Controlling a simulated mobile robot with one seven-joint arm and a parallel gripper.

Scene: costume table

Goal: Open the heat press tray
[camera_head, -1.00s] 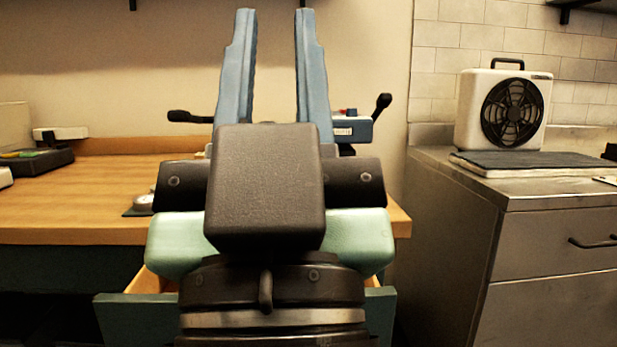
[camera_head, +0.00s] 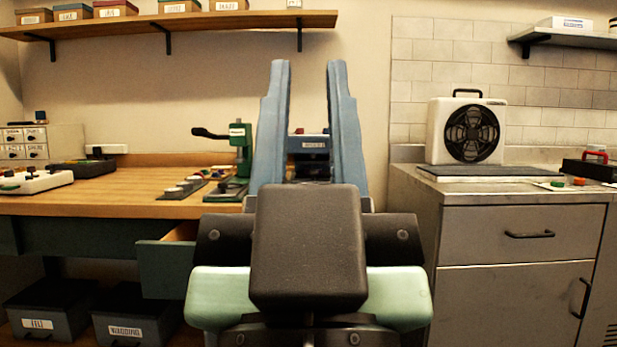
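My gripper (camera_head: 308,68) is in the middle of the picture with its two blue fingers pointing up and wide apart. It is open, with nothing held between the fingers. Behind the fingers, at the right end of the wooden table, is a dark machine with a blue, labelled upper part (camera_head: 309,143). It may be the heat press, but its label is too small to read. My gripper hides much of it, and I cannot make out a tray on it. My gripper appears to be nearer the camera than this machine and apart from it.
A green lever press (camera_head: 240,160) stands beside it on the wooden table (camera_head: 110,192). A drawer (camera_head: 166,267) stands partly open below the table's front edge. A metal cabinet (camera_head: 520,232) with a fan (camera_head: 468,130) is at right. Labelled boxes (camera_head: 45,308) sit low at left.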

